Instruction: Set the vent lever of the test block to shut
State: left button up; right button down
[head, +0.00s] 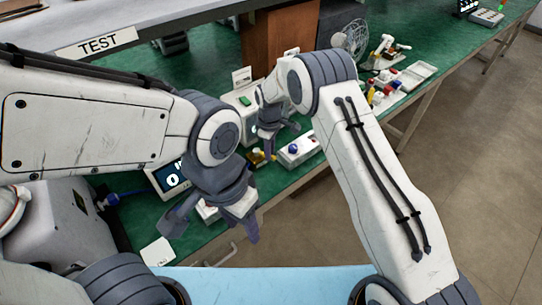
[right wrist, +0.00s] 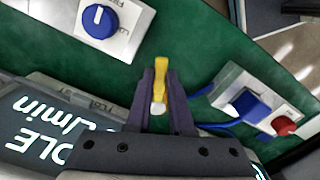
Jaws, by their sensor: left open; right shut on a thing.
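The yellow vent lever (right wrist: 161,72) stands between the fingertips of my right gripper (right wrist: 161,92) in the right wrist view, its free end pointing up the picture. The gripper is shut on it. My left gripper (head: 214,224) is open and empty, in front of the bench edge. I cannot tell the lever's setting.
A white box with a blue knob (head: 293,149) stands close to the right of the lever. A display (head: 171,178) is to the left, partly behind my left gripper. The right wrist view shows a panel with a blue switch (right wrist: 245,103) and red button (right wrist: 284,125). Green bench top lies between.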

jog(key=shift+w+n, duration=0.3)
jog(key=shift+n, duration=0.2)
jog(key=c, duration=0.8)
grip_release()
notch_tip(320, 180, up, 10)
jog(key=b, duration=0.2)
jog(key=shift+r, duration=0.25)
